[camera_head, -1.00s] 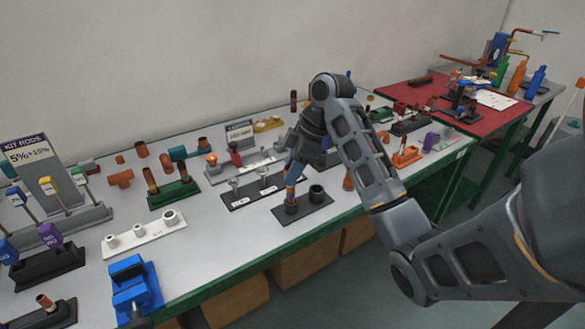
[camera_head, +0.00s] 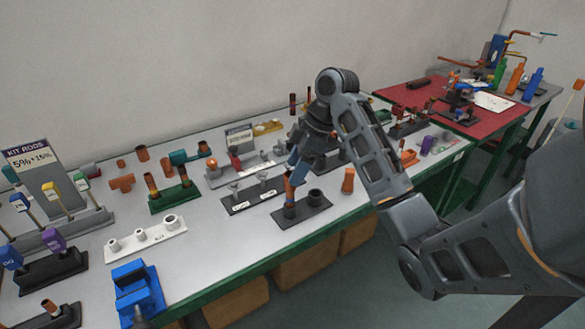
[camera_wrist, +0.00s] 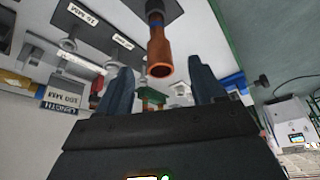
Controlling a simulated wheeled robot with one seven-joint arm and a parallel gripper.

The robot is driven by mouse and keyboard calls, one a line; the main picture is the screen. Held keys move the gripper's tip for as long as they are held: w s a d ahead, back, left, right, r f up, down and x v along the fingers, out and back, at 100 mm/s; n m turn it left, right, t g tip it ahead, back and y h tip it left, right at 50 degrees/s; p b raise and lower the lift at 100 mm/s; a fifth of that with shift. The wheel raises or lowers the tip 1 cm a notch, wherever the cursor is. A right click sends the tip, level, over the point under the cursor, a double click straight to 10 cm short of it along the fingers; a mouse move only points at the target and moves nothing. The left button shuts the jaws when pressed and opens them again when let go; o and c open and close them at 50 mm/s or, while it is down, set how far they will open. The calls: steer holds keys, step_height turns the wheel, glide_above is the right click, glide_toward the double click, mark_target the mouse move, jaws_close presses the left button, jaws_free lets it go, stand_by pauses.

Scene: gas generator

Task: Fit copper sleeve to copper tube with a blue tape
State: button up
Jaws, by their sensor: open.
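A copper tube (camera_head: 289,190) stands upright in a black base (camera_head: 316,210) near the table's front edge. In the wrist view a blue band (camera_wrist: 155,19) shows around the tube. A wider copper sleeve (camera_wrist: 160,52) with an open round end sits in line with the tube, beyond the blue band. How deeply the tube enters it is hidden. My gripper (camera_wrist: 158,78) is open. In the wrist view its two dark fingers stand apart, on either side of the sleeve's end, with clear gaps. In the head view my gripper (camera_head: 294,168) is above the tube and partly hides its top.
A black socket (camera_head: 315,197) stands on the same base, right of the tube. An orange cylinder (camera_head: 348,181) stands to the right.

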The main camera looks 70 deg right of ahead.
steer(key=shift+p+v, duration=0.75)
steer(key=shift+v, duration=1.55)
steer(key=w+a+f+m+t, duration=0.25)
steer(key=w+a, duration=0.45)
steer(key=a, duration=0.4)
steer(key=w+a+f+m+t, duration=0.2)
steer(key=w+a+t, duration=0.3)
steer(key=a, duration=0.6)
steer(key=s+a+f+m, duration=0.2)
steer(key=a+f+m, duration=0.1)
steer(key=a, duration=0.5)
steer(key=s+a+f+m+t+h, duration=0.1)
steer(key=s+a+h, duration=0.15)
steer(key=s, duration=0.55)
steer(key=s+a+m+h, duration=0.1)
steer(key=s+a, duration=0.3)
steer(key=s, duration=0.3)
steer(key=s+d+r+n+t, duration=0.1)
steer(key=s+r+n, duration=0.1)
steer(key=s+r, duration=0.2)
steer(key=s+d+r+n+t+y, duration=0.1)
steer(key=s+r, duration=0.3)
steer(key=s, duration=0.7)
steer(key=shift+s+r+n, duration=0.2)
steer(key=shift+n, duration=0.45)
